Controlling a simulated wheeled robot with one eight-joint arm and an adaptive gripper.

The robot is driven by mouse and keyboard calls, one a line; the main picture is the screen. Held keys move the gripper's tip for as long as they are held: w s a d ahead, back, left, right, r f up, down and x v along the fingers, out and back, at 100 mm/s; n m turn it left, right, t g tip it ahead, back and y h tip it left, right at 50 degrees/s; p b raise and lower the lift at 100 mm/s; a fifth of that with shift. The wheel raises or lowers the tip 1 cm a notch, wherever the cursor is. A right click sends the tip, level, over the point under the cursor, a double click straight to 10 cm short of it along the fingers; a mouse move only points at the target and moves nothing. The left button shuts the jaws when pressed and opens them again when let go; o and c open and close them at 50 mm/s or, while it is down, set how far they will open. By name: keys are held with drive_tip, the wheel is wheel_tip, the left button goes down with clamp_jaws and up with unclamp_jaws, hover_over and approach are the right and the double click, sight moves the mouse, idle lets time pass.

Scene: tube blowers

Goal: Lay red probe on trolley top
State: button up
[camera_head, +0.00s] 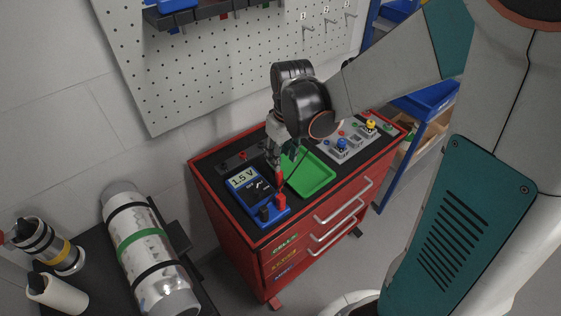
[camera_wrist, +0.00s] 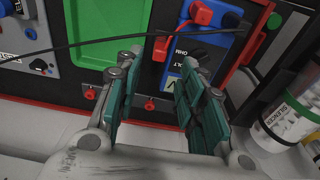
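The red trolley has a black top (camera_head: 247,229). A blue meter (camera_head: 245,190) reading 1.5 V sits on it; part of the meter shows in the wrist view (camera_wrist: 210,50). The red probe (camera_head: 279,181) is at the meter, just below my gripper (camera_head: 273,158). In the wrist view the red probe (camera_wrist: 160,48) shows between and beyond my fingertips, close to a red plug (camera_wrist: 202,14). My gripper (camera_wrist: 160,62) is open, its teal finger pads apart with nothing touching both. The probe's far end is hard to make out.
A green tray (camera_head: 310,174) lies beside the meter. A grey panel with blue and yellow knobs (camera_head: 352,145) is farther right. A thin black cable (camera_wrist: 75,46) crosses the wrist view. A pegboard wall (camera_head: 220,70) stands behind, and a banded cylinder (camera_head: 145,250) lies at left.

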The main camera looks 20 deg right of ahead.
drive_tip(key=s+r+m+t, duration=0.3)
drive_tip(key=s+r+t, duration=0.2)
drive_tip(key=s+r, duration=0.8)
drive_tip(key=shift+s+a+r+m+t+p, duration=0.2)
drive_tip(key=shift+s+r+m+t+p, duration=0.1)
drive_tip(key=shift+s+r+t, duration=0.1)
